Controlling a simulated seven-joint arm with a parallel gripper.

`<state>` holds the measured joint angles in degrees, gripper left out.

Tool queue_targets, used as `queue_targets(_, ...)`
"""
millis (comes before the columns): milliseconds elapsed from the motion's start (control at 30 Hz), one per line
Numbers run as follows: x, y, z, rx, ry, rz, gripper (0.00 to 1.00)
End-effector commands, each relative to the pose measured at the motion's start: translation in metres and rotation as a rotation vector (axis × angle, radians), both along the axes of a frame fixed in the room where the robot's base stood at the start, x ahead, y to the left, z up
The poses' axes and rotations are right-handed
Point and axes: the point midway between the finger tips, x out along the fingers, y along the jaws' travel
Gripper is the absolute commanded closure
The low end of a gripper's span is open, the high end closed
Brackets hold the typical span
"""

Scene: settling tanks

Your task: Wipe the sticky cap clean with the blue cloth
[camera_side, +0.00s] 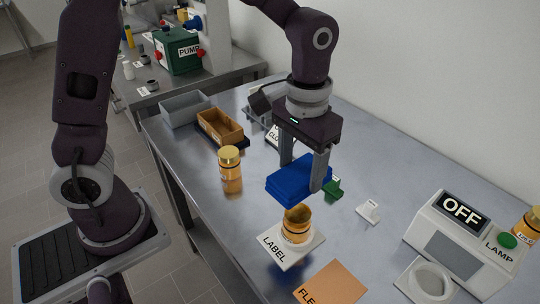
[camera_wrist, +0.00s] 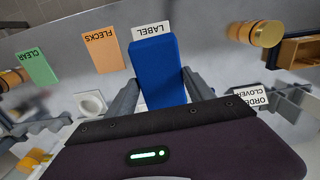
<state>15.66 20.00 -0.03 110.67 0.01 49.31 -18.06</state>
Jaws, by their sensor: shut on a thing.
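My gripper (camera_side: 303,172) is shut on a folded blue cloth (camera_side: 290,186) and holds it above the table. The cloth also fills the middle of the wrist view (camera_wrist: 157,72), between the fingers. Just below and in front of it, an amber jar (camera_side: 295,236) stands upright on a white mat marked LABEL (camera_side: 273,252). Its cap (camera_side: 298,212) looks a darker, uneven amber; the cloth appears apart from it. In the wrist view the cloth hides this jar, and only the LABEL edge (camera_wrist: 152,30) shows.
Another jar with a gold cap (camera_side: 230,170) stands to the left. An orange mat (camera_side: 332,284) lies at the front. A lamp unit reading OFF (camera_side: 455,240) stands on the right, with a jar (camera_side: 528,224) beyond it. Grey (camera_side: 185,110) and brown (camera_side: 221,126) bins sit at the back left.

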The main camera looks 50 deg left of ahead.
Motion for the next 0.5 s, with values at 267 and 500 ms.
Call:
queue_targets(267, -0.008, -0.031, 0.011, 0.001, 0.002, 0.002, 0.71)
queue_targets(500, -0.008, -0.03, -0.005, 0.001, 0.003, 0.001, 0.71)
